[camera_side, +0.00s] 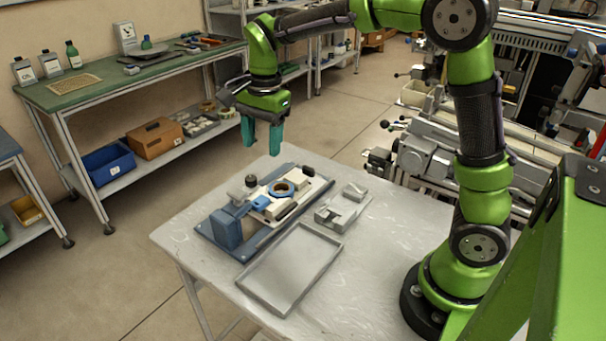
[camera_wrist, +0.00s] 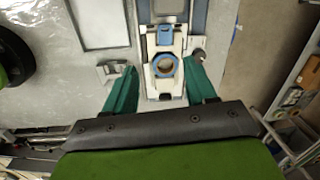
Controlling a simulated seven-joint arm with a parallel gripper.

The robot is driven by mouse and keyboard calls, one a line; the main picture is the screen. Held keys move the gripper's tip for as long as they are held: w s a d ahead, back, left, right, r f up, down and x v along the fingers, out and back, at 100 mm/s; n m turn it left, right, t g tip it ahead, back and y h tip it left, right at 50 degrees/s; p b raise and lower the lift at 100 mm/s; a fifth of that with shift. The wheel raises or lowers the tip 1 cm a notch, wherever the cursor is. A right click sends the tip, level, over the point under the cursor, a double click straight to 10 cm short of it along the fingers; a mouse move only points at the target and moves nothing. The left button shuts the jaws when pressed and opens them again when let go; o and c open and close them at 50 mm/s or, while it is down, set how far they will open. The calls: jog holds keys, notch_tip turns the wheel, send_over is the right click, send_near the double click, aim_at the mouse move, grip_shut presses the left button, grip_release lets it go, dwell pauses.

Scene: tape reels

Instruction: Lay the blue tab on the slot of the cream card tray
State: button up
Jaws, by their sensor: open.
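The cream card tray (camera_side: 307,186) sits on a dark blue base on the pale table; it also shows in the wrist view (camera_wrist: 151,82). A small blue piece (camera_side: 261,202), likely the blue tab, lies on the cream assembly beside a brass-coloured ring with blue around it (camera_side: 282,188). In the wrist view the blue piece (camera_wrist: 165,31) is above the ring (camera_wrist: 164,66). I cannot make out the slot clearly. My gripper (camera_side: 262,150) is open and empty above the table's far side. In the wrist view its teal fingers (camera_wrist: 160,68) flank the ring from above.
A blue block (camera_side: 227,229) stands at the base's near-left end, and a dark knob (camera_side: 251,181) rises behind the tray. A shallow grey tray (camera_side: 263,299) and a grey fixture (camera_side: 334,213) lie to the right. The table's front right is clear.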

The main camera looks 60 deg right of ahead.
jog(key=s+a+r+n+t, duration=0.1)
jog(key=s+n+t, duration=0.2)
jog(key=s+n, duration=0.3)
jog(key=s+r+n+t+y, duration=0.1)
jog(key=s+n, duration=0.5)
jog(key=s, duration=0.6)
jog(key=shift+s+a+r+n+t+y, duration=0.35)
jog(key=shift+r+t, duration=0.3)
jog(key=shift+t, duration=0.55)
